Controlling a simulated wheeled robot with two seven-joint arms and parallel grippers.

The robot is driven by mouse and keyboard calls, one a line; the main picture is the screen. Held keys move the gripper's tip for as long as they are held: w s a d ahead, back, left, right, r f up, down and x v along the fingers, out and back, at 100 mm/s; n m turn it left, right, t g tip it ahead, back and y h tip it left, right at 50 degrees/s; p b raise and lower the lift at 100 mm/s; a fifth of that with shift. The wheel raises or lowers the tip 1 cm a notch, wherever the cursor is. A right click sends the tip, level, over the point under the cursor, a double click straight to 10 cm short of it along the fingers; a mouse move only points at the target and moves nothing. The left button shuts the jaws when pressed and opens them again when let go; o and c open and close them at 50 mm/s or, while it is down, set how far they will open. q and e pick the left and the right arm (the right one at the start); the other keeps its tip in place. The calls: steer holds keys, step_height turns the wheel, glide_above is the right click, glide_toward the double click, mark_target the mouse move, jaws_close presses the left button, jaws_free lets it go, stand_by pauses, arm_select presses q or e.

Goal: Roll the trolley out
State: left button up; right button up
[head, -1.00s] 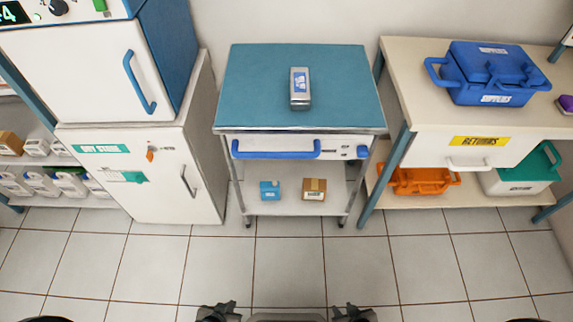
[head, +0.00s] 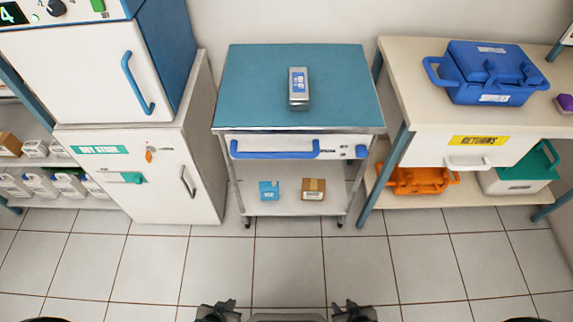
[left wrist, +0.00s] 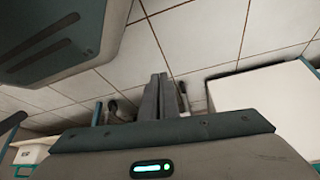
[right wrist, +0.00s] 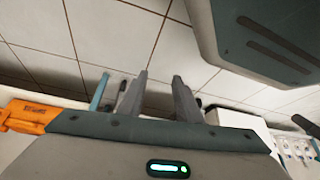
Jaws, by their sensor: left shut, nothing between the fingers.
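The trolley (head: 240,88) stands in the middle of the head view, between a white cabinet and a bench. It has a teal top, a drawer front with a blue bar handle (head: 275,150), a lower shelf and castors on the floor. A grey metal canister (head: 299,88) with a blue label lies on its top. My left gripper (head: 217,312) and right gripper (head: 353,312) are low at the bottom edge, apart from the trolley. In the left wrist view the left fingers (left wrist: 160,97) are together and empty. In the right wrist view the right fingers (right wrist: 158,97) are spread and empty.
The white cabinet (head: 150,180) stands close on the trolley's left. The bench (head: 395,60) on its right carries a blue supplies case (head: 490,78). A small blue box (head: 269,190) and a brown box (head: 313,189) sit on the trolley's shelf. The tiled floor (head: 290,260) in front is clear.

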arm_select(q)
steer(key=o, duration=0.5)
steer(key=shift+s+a, duration=0.1)
steer(key=shift+s, duration=0.2)
steer(key=shift+o, duration=1.1)
steer(key=w+a+r+m+t, duration=0.2)
steer(key=w+r, duration=0.4)
steer(key=w, duration=0.4)
steer(key=shift+a+r+m+t+p, duration=0.3)
steer(key=shift+r+m+t, duration=0.1)
steer(key=shift+m+t, duration=0.55)
steer(key=w+d+r+m+t+h+p, duration=0.1)
steer(key=w+r+m+t+h, duration=0.2)
steer(key=w+r+m, duration=0.55)
steer(key=w+d+r+m+t+h, duration=0.1)
steer(key=w+r+m+t+h, duration=0.3)
steer(key=r, duration=0.8)
steer(key=d+r+m+g+h, duration=0.2)
steer(key=r+m+h, duration=0.3)
steer(key=r+m, duration=0.4)
steer(key=shift+d+r+m+g+h+p, duration=0.35)
steer(key=shift+d+m, duration=0.25)
steer(key=shift+d, duration=0.3)
arm_select(e)
steer(key=shift+w+a+r+t+y, duration=0.15)
steer(key=shift+w+a+r+t, duration=0.1)
steer(key=shift+a+r+t, duration=0.2)
steer(key=shift+w+a+r+t+y, duration=0.2)
steer(key=shift+a+r+t, duration=0.15)
steer(key=shift+a+r, duration=0.15)
